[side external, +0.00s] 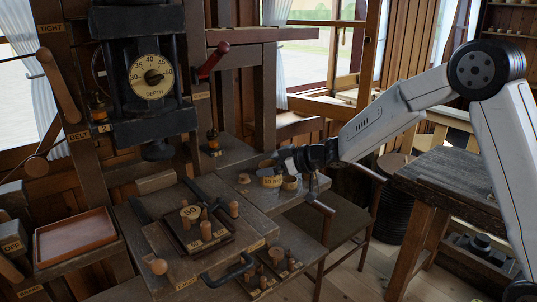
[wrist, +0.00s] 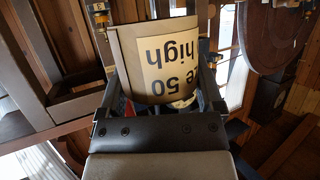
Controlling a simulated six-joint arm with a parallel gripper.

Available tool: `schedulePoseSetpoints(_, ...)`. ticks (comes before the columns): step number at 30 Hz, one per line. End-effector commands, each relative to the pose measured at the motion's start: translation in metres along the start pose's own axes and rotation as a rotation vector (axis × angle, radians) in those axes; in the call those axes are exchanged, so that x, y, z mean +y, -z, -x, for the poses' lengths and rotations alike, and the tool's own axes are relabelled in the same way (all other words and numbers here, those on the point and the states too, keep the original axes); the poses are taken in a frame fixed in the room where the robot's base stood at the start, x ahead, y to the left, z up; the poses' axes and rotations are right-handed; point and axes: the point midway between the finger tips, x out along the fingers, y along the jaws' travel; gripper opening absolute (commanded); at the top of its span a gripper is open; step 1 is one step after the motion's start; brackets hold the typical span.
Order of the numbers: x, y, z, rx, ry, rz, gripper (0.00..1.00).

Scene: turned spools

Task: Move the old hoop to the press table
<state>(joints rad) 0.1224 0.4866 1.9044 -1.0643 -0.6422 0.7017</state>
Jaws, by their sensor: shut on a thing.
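My gripper (side external: 284,160) reaches in from the right, low over the wooden bench beside the press. In the wrist view my gripper (wrist: 160,92) is shut on a tan hoop (wrist: 122,45) between its fingers. Its pale label reads upside down as part of a word, then "50 high". The labelled hoop (side external: 271,181) shows small just below the fingers in the side view. I cannot tell there whether it touches the bench. The press table (side external: 165,240), left of my gripper, holds a dark square plate marked 50 (side external: 191,212) with several upright pegs.
The press (side external: 152,80) with its depth dial stands above the table. A smaller ring (side external: 290,183) is beside the labelled hoop. A brown tray (side external: 75,238) lies at left. A lower board with several spools (side external: 279,262) is in front. A chair (side external: 340,215) stands right of the bench.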

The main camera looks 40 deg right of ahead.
Motion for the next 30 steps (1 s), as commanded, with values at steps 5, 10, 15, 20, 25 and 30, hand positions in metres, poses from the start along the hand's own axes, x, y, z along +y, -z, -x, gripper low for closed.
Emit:
schedulePoseSetpoints(5, 0.043, -0.025, 0.015, 0.001, -0.053, -0.025, 0.31)
schedulePoseSetpoints(10, 0.062, -0.037, 0.024, 0.004, -0.078, -0.034, 0.31)
schedulePoseSetpoints(15, 0.067, -0.041, 0.027, 0.005, -0.083, -0.036, 0.31)
schedulePoseSetpoints(20, 0.068, -0.041, 0.024, 0.005, -0.083, -0.036, 0.31)
schedulePoseSetpoints(25, 0.073, -0.042, 0.013, 0.005, -0.082, -0.036, 0.31)
schedulePoseSetpoints(30, 0.084, -0.044, -0.005, 0.005, -0.081, -0.037, 0.31)
